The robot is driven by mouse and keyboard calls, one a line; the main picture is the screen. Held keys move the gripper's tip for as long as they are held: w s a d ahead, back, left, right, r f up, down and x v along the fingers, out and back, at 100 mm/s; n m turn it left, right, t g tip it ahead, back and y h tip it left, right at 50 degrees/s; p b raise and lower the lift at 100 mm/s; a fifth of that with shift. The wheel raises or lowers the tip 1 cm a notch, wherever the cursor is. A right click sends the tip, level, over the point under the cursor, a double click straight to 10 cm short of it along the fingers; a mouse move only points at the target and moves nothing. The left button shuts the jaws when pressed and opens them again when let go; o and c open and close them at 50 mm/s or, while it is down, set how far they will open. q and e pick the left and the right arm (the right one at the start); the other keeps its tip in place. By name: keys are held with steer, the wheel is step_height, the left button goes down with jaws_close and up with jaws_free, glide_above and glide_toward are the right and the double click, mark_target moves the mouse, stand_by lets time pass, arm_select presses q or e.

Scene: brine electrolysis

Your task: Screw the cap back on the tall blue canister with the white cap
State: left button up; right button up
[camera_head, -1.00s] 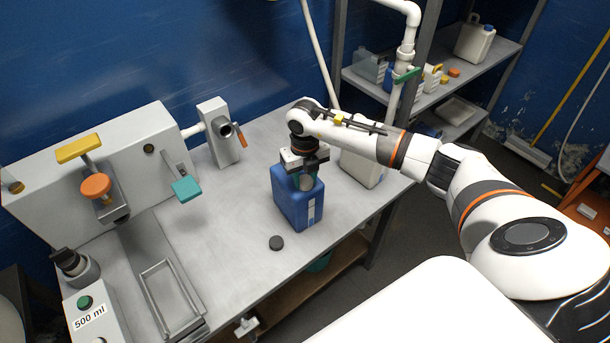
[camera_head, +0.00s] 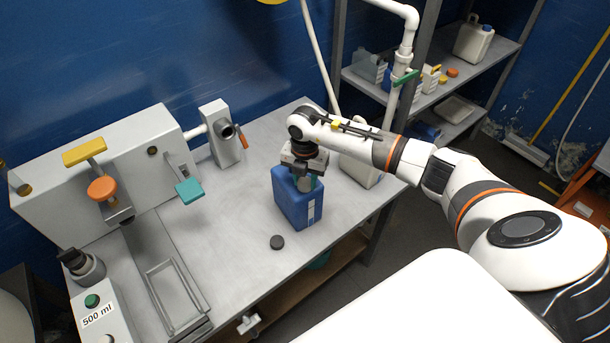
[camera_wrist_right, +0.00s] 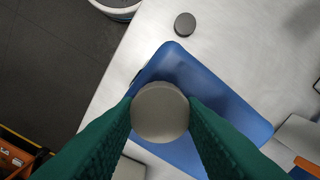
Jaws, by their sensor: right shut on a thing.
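The blue canister (camera_head: 297,207) stands upright on the grey bench, near its front right edge. It also shows in the right wrist view (camera_wrist_right: 225,100), below the fingers. My right gripper (camera_head: 308,182) points down over the canister's top. It is shut on the white cap (camera_wrist_right: 160,112), which looks pale grey between the two green fingers in the wrist view. The cap is over the canister's top; whether it is seated on the neck or just above it I cannot tell, because the gripper and cap hide the neck. My left gripper is not in view.
A dark round cap (camera_head: 277,242) lies on the bench in front of the canister. A pale container (camera_head: 362,170) stands right behind it. A grey apparatus with valves (camera_head: 150,150) fills the bench's left. A shelf (camera_head: 500,50) is at the back right.

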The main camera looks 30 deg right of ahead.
steer(key=m, duration=0.2)
steer(key=shift+m+p, duration=0.3)
steer(key=o, duration=1.2)
steer(key=shift+c, duration=0.2)
steer(key=shift+r, duration=0.1)
step_height(320, 180, up, 4)
steer(key=p, duration=0.3)
steer(key=shift+r, duration=0.2)
steer(key=shift+f, duration=0.1)
